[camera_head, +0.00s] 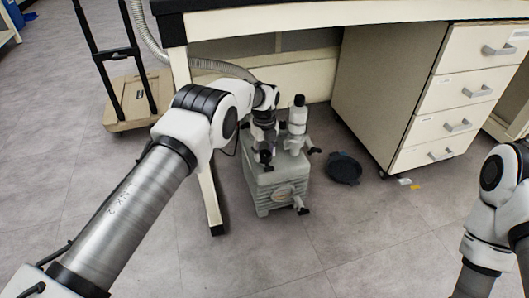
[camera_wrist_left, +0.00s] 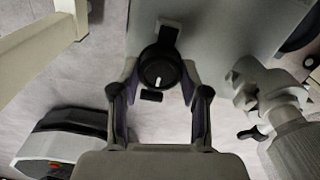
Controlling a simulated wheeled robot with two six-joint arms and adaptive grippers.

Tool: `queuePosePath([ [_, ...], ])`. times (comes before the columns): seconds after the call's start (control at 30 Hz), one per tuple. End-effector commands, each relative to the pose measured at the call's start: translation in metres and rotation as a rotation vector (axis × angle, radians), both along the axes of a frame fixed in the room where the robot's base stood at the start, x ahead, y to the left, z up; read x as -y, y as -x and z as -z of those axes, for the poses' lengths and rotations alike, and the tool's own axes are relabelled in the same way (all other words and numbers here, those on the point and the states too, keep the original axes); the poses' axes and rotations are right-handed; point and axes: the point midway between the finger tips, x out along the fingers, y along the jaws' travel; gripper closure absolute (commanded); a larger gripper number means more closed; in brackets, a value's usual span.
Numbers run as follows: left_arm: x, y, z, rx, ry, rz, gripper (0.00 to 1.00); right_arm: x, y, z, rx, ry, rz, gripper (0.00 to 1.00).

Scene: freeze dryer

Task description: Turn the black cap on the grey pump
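The grey pump (camera_head: 282,190) stands on the floor under the bench; its grey top fills the upper middle of the left wrist view (camera_wrist_left: 225,30). The round black cap (camera_wrist_left: 160,74) has a small white mark and sits on the pump's near edge. My left gripper (camera_wrist_left: 160,68) points down at the pump and is open, one finger on each side of the cap, with a gap seeming to show on both sides. In the head view my left gripper (camera_head: 264,148) is over the pump top, and the cap is hard to tell from the dark fingers. My right gripper is out of view.
A grey-white fitting with a black top (camera_head: 298,118) rises from the pump close beside my left gripper. A bench leg (camera_head: 200,170) stands left of the pump. A drawer cabinet (camera_head: 440,100) and a dark round lid-like object (camera_head: 344,168) are to the right.

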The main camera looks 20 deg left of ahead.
Motion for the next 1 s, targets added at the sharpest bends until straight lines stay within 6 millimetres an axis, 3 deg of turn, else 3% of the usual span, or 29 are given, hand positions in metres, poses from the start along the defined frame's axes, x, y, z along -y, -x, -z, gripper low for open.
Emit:
queuePosePath([
  [0.07, 0.000, 0.000, 0.000, 0.000, 0.000, 0.000, 0.90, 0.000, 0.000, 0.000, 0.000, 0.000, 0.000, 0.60],
  [0.57, 0.000, 0.000, -0.001, -0.001, 0.001, -0.073, 0.90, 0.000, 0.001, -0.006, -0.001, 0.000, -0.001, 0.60],
  [1.0, 0.000, 0.000, -0.001, 0.000, 0.000, -0.412, 0.90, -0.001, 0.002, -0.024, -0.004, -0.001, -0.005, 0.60],
])
